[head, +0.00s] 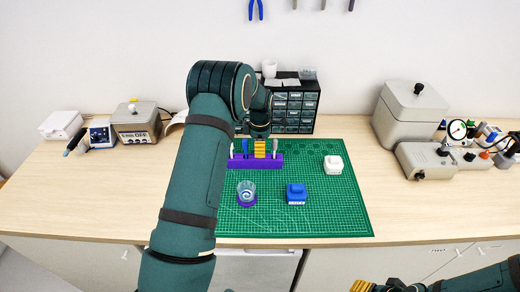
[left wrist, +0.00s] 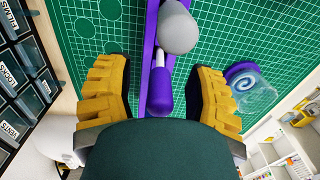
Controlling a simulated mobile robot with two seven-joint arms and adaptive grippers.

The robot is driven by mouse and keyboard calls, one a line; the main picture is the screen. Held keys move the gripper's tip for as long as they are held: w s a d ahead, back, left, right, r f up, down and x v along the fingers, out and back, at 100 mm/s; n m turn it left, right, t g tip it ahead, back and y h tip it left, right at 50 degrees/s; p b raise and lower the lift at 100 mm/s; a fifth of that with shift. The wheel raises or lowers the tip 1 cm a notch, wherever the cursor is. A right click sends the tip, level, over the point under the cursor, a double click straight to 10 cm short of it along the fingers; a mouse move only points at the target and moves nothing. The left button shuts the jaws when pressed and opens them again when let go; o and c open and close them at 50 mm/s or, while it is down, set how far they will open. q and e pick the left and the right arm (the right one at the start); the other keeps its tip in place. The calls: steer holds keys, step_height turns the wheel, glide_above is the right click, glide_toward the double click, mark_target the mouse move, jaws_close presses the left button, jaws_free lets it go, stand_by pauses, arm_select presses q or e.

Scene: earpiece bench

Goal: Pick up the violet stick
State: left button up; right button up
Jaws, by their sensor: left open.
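The violet stick (left wrist: 158,92) shows in the left wrist view, with a rounded violet handle and a pale shaft, at the purple rack (left wrist: 149,40). The rack also shows in the head view (head: 262,161) on the green mat. My left gripper (head: 260,148) is over the rack. Its yellow fingers (left wrist: 158,78) are open, one on each side of the violet stick, with gaps between. In the head view the gripper hides the stick. A grey-headed stick (left wrist: 179,31) stands close by in the rack. My right gripper (head: 362,286) is at the bottom edge, partly cut off.
A glass with a blue spiral (head: 246,190), a blue block-like item (head: 296,193) and a white one (head: 333,164) stand on the green mat (head: 335,215). A drawer cabinet (head: 294,108) stands behind the rack. Grey equipment (head: 410,115) is at the right.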

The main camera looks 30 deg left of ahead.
arm_select(q)
steer(key=shift+c, duration=0.4)
jaws_close()
step_height(320, 180, up, 10)
steer(key=shift+r, duration=0.1)
stand_by(0.3)
